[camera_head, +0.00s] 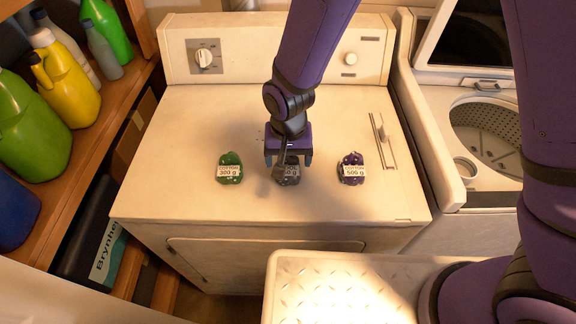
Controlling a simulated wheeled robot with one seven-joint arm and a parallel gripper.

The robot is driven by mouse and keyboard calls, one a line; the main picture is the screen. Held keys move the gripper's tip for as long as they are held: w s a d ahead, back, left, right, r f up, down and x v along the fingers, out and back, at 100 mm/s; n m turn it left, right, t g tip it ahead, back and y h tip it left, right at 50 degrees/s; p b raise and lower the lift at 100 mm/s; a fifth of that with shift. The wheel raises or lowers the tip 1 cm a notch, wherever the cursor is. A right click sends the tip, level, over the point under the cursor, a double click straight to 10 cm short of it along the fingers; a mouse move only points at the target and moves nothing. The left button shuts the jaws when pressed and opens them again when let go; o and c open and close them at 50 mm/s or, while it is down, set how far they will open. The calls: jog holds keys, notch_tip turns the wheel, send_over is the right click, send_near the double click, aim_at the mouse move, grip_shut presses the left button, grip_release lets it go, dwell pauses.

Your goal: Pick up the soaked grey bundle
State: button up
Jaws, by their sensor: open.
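The grey bundle (290,176) lies on top of the white dryer-like machine (200,125), in the middle of a row of three small bundles. It carries a white label, partly hidden by my gripper. My gripper (288,164) is open and points down directly over the grey bundle. Its fingers overlap the bundle in this view, and I cannot tell whether they touch it.
A green bundle (229,174) labelled 300 g lies to the left, and a purple bundle (352,174) labelled 500 g lies to the right. A raised control panel (265,58) stands behind. Bottles such as the yellow one (70,85) fill a shelf at left. An open washer (470,200) is at right.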

jog(key=c, duration=1.4)
